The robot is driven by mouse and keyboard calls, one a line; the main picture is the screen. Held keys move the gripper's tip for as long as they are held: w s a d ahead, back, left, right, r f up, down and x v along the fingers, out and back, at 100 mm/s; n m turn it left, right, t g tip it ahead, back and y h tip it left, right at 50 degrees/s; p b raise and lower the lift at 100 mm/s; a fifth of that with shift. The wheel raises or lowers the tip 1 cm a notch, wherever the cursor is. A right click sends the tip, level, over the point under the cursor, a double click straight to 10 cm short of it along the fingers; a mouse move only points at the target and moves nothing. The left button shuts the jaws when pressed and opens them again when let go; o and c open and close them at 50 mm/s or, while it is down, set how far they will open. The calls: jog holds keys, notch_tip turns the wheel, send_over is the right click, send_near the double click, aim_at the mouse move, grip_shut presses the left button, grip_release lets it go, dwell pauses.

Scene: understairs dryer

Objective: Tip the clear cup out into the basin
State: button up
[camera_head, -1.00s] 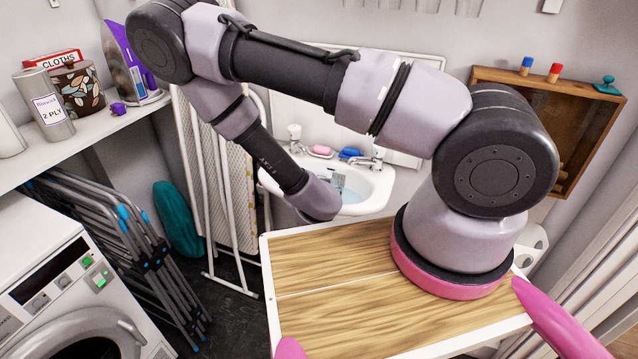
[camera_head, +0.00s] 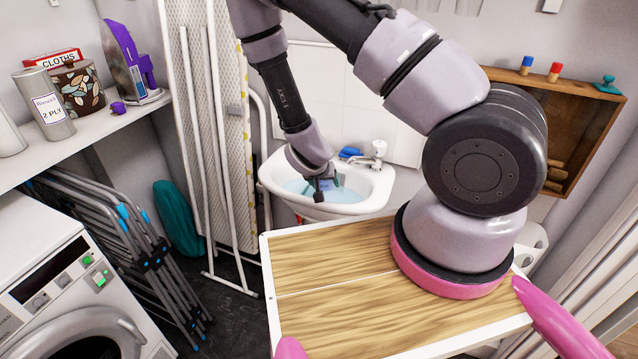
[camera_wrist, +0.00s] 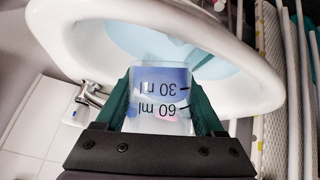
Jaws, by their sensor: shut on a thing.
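The clear cup (camera_wrist: 158,98) sits between the two green fingers of my gripper (camera_wrist: 162,95) in the wrist view. Its 30 ml and 60 ml marks read upside down there. A blue band shows at its far end; I cannot tell whether this is liquid or something seen through the wall. The white basin (camera_head: 377,192) holds light blue water, and its rim (camera_wrist: 245,72) spans the wrist view.
An ironing board (camera_head: 215,120) stands close left of the basin. A wooden tabletop (camera_head: 330,265) is in front.

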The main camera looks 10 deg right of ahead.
jog(key=shift+w+f+g, duration=0.15)
jog(key=shift+g, duration=0.15)
jog(key=shift+w+g+p, duration=0.1)
jog(key=shift+g+p, duration=0.3)
jog(key=shift+g, duration=0.4)
dwell(0.3)
jog(key=shift+f+n+g+p, duration=0.35)
jog(key=shift+g+p, duration=0.25)
jog(key=shift+g, duration=0.2)
dwell(0.4)
jog(key=shift+s+r+g+p, duration=0.2)
jog(key=shift+s+g+p, duration=0.15)
jog(key=shift+g, duration=0.45)
dwell(0.4)
jog(key=shift+r+n+g+y+p, duration=0.3)
jog(key=shift+r+g+p, duration=0.1)
jog(key=shift+r+g, duration=0.55)
dwell(0.7)
jog(key=shift+w+f+g+p, duration=0.15)
jog(key=shift+w+f+g, duration=0.1)
jog(key=shift+f+g, duration=0.25)
jog(key=shift+w+f+g+p, duration=0.15)
jog(key=shift+w+f+g, duration=0.1)
jog(key=shift+f, duration=0.4)
dwell(0.5)
jog(key=shift+r+g, duration=0.5)
jog(key=shift+r, duration=0.15)
